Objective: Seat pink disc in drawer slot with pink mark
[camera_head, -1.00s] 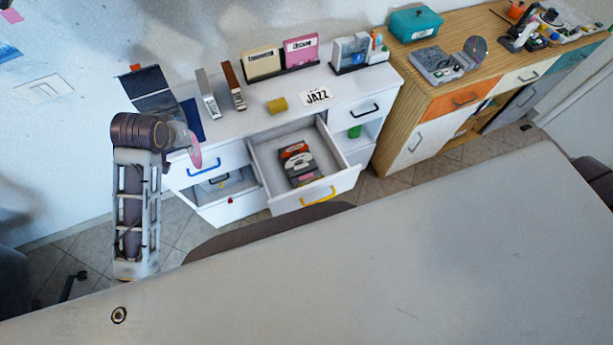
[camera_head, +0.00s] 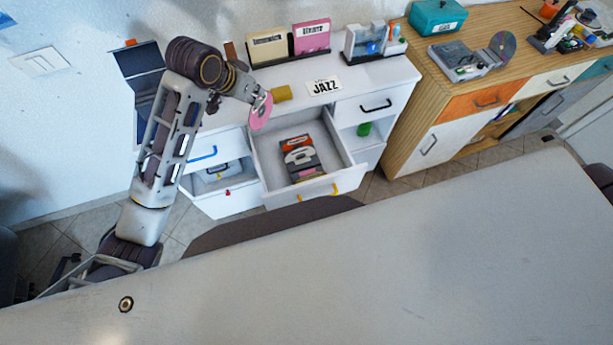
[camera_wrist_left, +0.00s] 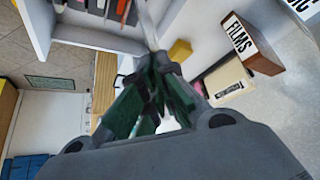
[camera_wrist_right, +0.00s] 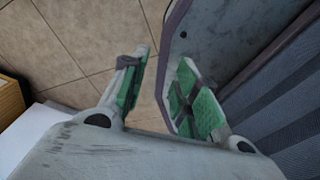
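The pink disc (camera_head: 260,114) is upright in my left gripper (camera_head: 263,98), above the left part of the open drawer (camera_head: 338,156) in the head view. The left gripper looks shut on the disc's upper edge, and its fingers (camera_wrist_left: 158,88) are close together in the left wrist view. The disc is hard to make out there. The drawer has a yellow handle and holds a dark row of cases or slots (camera_head: 300,158) with orange and white parts. My right gripper (camera_wrist_right: 162,88) is open and empty, away from the cabinet.
The white cabinet top carries a yellow block (camera_head: 281,93), a JAZZ sign (camera_head: 324,87), and cream (camera_head: 268,49) and pink (camera_head: 311,36) cases. A wooden cabinet (camera_head: 430,125) stands to the right. A large pale table (camera_head: 380,260) fills the foreground.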

